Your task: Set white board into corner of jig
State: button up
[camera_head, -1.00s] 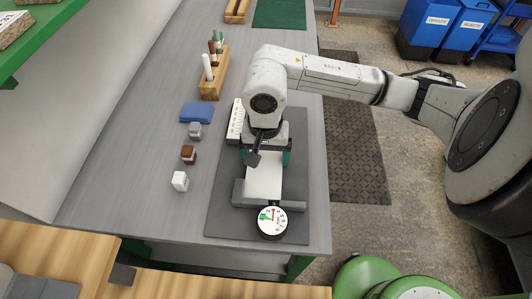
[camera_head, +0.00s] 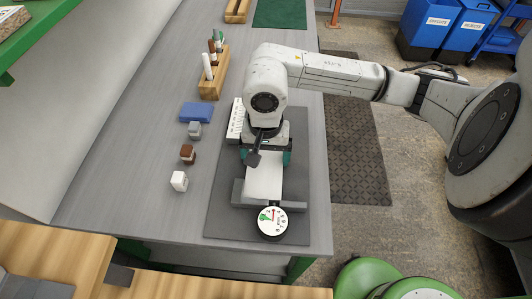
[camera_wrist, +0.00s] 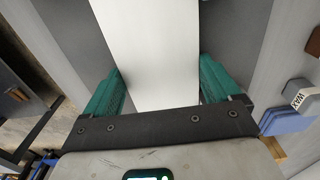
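The white board (camera_head: 263,183) lies lengthwise over the dark grey mat (camera_head: 222,215), with its near end at the dark grey jig (camera_head: 238,192). The jig has a short wall at the board's left and a low bar across its near end. I cannot tell whether the board touches both. My gripper (camera_head: 265,157) is at the board's far part, with a teal finger on each side. In the wrist view, the board (camera_wrist: 155,50) fills the space between the fingers (camera_wrist: 162,85), which appear to press on its long edges. The arm hides the board's far end.
A round dial gauge (camera_head: 271,222) stands just in front of the jig. A wooden pen holder (camera_head: 213,82) stands farther back.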

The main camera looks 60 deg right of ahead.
jog(key=shift+o, duration=0.8)
jog(key=shift+a, duration=0.45)
jog(key=shift+d, duration=0.1)
jog(key=shift+d+r, duration=0.1)
jog(key=shift+r, duration=0.15)
notch_tip(320, 180, up, 10)
jog(key=b, duration=0.1)
jog(key=shift+r+b, duration=0.15)
jog(key=shift+b, duration=0.15)
